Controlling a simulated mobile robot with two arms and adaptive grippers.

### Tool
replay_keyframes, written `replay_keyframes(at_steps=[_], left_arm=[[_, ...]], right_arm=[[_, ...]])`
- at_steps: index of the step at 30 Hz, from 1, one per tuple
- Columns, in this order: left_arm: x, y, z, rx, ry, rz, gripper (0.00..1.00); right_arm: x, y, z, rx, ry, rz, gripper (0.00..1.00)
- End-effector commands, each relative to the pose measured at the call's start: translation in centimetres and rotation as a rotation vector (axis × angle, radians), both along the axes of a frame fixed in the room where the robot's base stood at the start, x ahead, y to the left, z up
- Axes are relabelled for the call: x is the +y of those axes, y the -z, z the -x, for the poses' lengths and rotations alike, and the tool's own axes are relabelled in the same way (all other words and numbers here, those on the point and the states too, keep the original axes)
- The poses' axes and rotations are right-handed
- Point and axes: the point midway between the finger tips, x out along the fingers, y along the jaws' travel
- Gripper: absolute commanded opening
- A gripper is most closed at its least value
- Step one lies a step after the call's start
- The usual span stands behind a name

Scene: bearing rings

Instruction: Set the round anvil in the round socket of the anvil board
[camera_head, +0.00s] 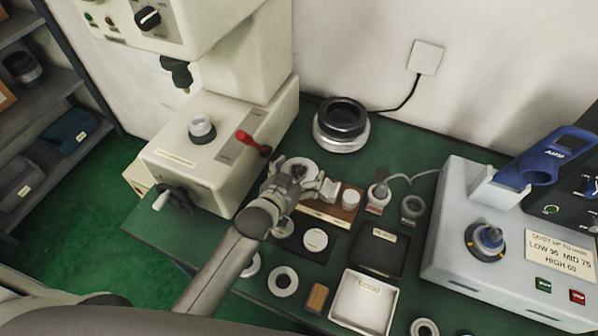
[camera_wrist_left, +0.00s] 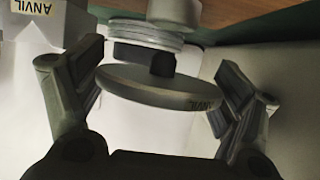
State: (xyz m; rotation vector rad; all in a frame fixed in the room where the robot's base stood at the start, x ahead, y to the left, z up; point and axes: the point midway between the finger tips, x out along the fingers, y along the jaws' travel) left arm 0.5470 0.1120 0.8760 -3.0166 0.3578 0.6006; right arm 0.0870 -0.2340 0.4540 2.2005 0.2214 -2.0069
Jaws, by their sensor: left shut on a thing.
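The round anvil is a pale disc (camera_head: 302,167) partly covered by my left gripper (camera_head: 302,186) in the head view. In the left wrist view the round anvil (camera_wrist_left: 150,88), with ANVIL on its rim, sits between the two fingers of my left gripper (camera_wrist_left: 155,95), which is shut on it. The wooden anvil board (camera_head: 335,217) lies close under and right of the gripper. A white block (camera_head: 328,188) and a pale round piece (camera_head: 350,197) stand on it. The round socket cannot be made out. My right gripper is not in view.
A cream press (camera_head: 215,150) with a red lever (camera_head: 253,144) stands left of the gripper. A dark-topped ring stack (camera_head: 341,125) is behind it. A dark tray (camera_head: 379,249) and a white tray (camera_head: 363,302) lie in front. A grey heater unit (camera_head: 470,235) stands right.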

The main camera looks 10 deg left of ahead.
Motion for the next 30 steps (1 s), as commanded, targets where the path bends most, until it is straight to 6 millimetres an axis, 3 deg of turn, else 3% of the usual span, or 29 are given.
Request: replay_keyframes(at_steps=[30], left_arm=[[-0.05, -0.13, -0.09, -0.006, 0.000, 0.001, 0.41]], right_arm=[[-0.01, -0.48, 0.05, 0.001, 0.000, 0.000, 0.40]])
